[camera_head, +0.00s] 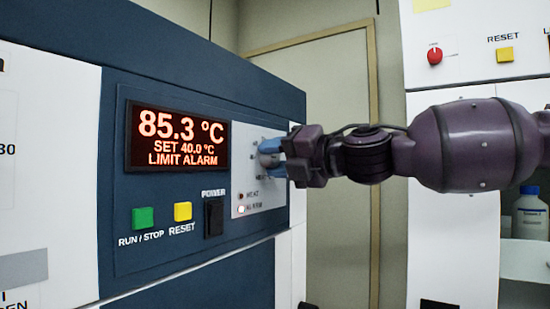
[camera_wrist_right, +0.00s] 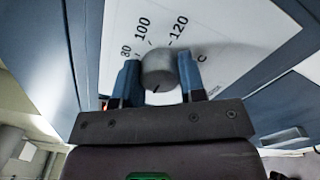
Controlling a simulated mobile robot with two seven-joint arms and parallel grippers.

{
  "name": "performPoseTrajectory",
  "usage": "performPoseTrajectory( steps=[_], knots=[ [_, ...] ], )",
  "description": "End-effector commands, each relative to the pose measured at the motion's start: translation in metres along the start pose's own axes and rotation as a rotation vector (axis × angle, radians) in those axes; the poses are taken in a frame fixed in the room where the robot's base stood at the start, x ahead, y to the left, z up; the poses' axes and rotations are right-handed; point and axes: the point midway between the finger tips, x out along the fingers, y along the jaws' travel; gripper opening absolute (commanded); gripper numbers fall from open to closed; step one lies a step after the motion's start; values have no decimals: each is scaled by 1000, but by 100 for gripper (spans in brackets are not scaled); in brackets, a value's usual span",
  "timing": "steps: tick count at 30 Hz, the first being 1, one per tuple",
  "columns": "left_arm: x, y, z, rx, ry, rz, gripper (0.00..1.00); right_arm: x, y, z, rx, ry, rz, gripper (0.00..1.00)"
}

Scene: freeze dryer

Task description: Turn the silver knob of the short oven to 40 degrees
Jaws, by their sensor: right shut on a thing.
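The short oven (camera_head: 210,85) has a dark blue front with a display (camera_head: 177,138) that reads 85.3 °C, SET 40.0 °C and LIMIT ALARM. The silver knob (camera_wrist_right: 159,70) sits on a white dial plate with the marks 80, 100 and 120 visible in the right wrist view. My right gripper (camera_wrist_right: 159,82) has one blue finger on each side of the knob and is shut on it. In the head view the right gripper (camera_head: 270,153) reaches the white plate from the right and mostly covers the knob. My left gripper is not in view.
A green RUN/STOP button (camera_head: 143,218), a yellow RESET button (camera_head: 183,211) and a black POWER switch (camera_head: 214,217) sit left of the dial plate. A white cabinet with a red knob (camera_head: 435,55) and a yellow RESET button (camera_head: 505,54) stands at the right.

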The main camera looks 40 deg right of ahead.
Motion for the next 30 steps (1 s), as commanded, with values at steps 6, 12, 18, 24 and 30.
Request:
performPoseTrajectory(
  steps=[6, 12, 18, 24, 30],
  knots=[
    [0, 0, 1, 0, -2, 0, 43, 0, 0, 0, -22, 0, 0, 14],
    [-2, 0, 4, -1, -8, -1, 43, 0, 0, 0, -24, -1, 0, 14],
    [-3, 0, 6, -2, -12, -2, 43, 0, 0, 0, -23, -1, 0, 50],
    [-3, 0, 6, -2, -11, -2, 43, 0, 0, 0, -22, -1, 0, 63],
    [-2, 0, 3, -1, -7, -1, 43, -1, 1, 0, -22, -1, 1, 63]
  ],
)
